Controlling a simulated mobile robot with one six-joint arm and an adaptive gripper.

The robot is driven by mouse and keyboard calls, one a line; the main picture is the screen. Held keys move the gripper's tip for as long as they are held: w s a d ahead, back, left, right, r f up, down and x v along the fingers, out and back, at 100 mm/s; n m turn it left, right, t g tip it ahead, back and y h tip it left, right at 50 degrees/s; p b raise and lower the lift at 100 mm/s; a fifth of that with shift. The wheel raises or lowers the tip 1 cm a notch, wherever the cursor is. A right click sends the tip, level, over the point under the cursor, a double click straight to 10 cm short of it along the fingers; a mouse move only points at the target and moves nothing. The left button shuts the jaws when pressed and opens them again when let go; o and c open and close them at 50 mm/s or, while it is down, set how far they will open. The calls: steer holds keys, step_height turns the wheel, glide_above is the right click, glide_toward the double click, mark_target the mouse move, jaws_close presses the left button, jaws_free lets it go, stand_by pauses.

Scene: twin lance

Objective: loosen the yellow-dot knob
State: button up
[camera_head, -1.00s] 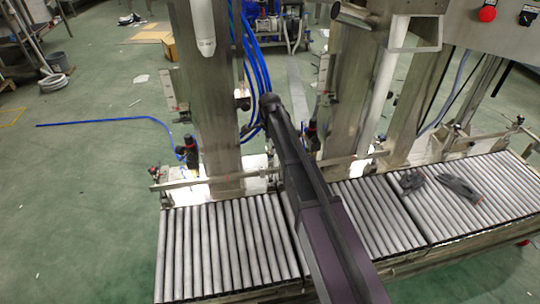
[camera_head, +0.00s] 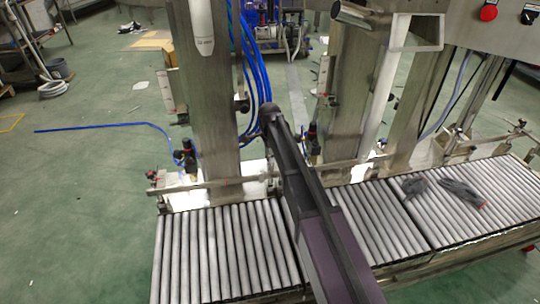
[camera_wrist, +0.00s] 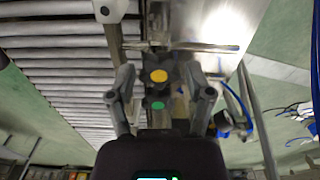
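The yellow-dot knob (camera_wrist: 159,76) shows in the wrist view as a dark knob with a round yellow dot facing the camera. A green dot (camera_wrist: 157,105) sits just below it, closer to my gripper's base. My gripper (camera_wrist: 160,82) is open, with one finger on each side of the yellow-dot knob. Gaps show between the fingers and the knob, so I see no grip on it. In the head view my arm hides the gripper, and I cannot make out the knob there.
A roller conveyor (camera_head: 225,250) runs along the front, with steel posts (camera_head: 213,110) behind it. Blue hoses (camera_head: 252,70) hang near my arm. Grey gloves (camera_head: 460,190) lie on the right rollers. A metal rod (camera_wrist: 190,46) crosses beyond the knob in the wrist view.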

steer(key=c, duration=0.6)
steer(key=shift+o, duration=0.2)
steer(key=shift+n, duration=2.3)
steer(key=o, duration=1.1)
steer(key=shift+o, duration=0.2)
steer(key=shift+d, duration=0.15)
